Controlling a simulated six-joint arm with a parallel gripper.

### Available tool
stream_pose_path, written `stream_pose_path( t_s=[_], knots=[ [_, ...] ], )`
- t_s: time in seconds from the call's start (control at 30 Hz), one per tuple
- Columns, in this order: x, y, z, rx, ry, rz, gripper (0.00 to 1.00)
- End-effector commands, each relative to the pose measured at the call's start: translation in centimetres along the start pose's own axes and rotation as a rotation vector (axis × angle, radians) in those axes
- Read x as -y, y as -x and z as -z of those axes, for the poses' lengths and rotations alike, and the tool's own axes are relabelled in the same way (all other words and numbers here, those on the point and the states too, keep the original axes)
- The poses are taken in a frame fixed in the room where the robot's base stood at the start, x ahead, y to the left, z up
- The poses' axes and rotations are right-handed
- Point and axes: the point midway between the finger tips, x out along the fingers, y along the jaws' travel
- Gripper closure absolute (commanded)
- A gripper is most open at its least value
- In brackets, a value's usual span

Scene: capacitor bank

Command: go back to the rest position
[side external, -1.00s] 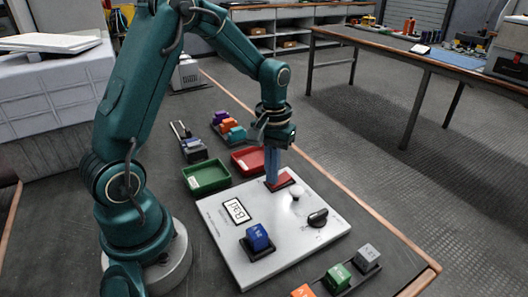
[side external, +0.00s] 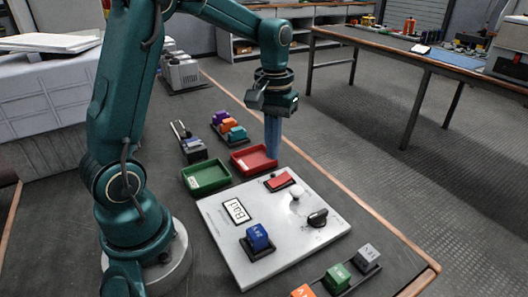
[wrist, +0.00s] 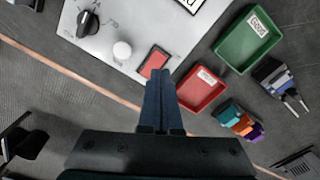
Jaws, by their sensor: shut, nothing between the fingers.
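My gripper (side external: 272,153) is shut and empty, its blue fingers together and pointing down. In the side external view it hangs at the near side of the red tray, in front of part of it. In the wrist view the closed gripper (wrist: 160,86) points between the red button and the red tray. The grey panel (side external: 225,262) holds a red button (side external: 280,180), a white knob (side external: 296,192), a black dial (side external: 317,217) and a display reading "Bad" (side external: 237,210). A blue block (side external: 257,237) sits in the panel's dark socket.
A green tray (side external: 205,176) and a red tray (side external: 247,159) stand behind the panel. Several coloured blocks (side external: 230,127) sit in a rack behind them. Another rack with a green block (side external: 338,276) and a grey block (side external: 368,255) stands at the front right.

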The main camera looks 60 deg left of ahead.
Motion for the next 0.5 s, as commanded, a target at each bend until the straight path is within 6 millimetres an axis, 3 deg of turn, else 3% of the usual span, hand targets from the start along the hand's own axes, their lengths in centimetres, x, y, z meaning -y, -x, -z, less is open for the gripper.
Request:
stream_pose_path(
  t_s=[0.27,0.37,0.5],
  knots=[
    [-0.2,0.2,0.0,-0.006,-0.006,-0.001,1.00],
    [-0.7,1.5,0.0,-0.049,-0.025,-0.012,1.00],
    [-1.6,4.3,-1.6,-0.134,-0.074,-0.037,1.00]
  ],
)
